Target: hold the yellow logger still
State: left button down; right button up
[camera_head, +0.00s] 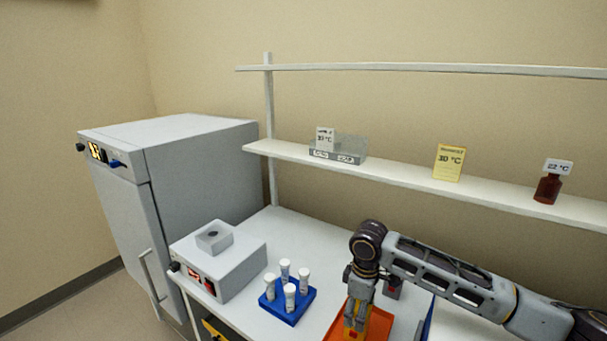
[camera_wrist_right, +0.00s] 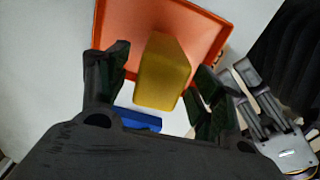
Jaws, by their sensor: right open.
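The yellow logger (camera_wrist_right: 163,72) is a plain yellow block in the right wrist view, over the orange tray (camera_wrist_right: 215,22). My right gripper (camera_wrist_right: 160,88) is open, with one dark finger on each side of the logger. A clear gap shows at the left finger and a narrower one at the right. In the head view my right gripper (camera_head: 354,318) points down over the orange tray (camera_head: 379,327), and its fingers hide most of the logger. Grey fingers of another gripper, seemingly my left (camera_wrist_right: 262,95), show at the right of the wrist view; their opening is unclear.
A blue rack (camera_head: 287,311) with several white-capped tubes stands left of the tray. A grey box device (camera_head: 222,270) is further left, beside a large grey cabinet (camera_head: 200,170). The shelf (camera_head: 400,182) behind carries a yellow 30 °C card (camera_head: 449,163) and a brown bottle (camera_head: 547,190).

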jog(key=shift+r, duration=0.15)
notch_tip(320, 180, up, 12)
dwell(0.7)
jog(key=shift+a+f, duration=0.1)
jog(key=shift+f, duration=0.1)
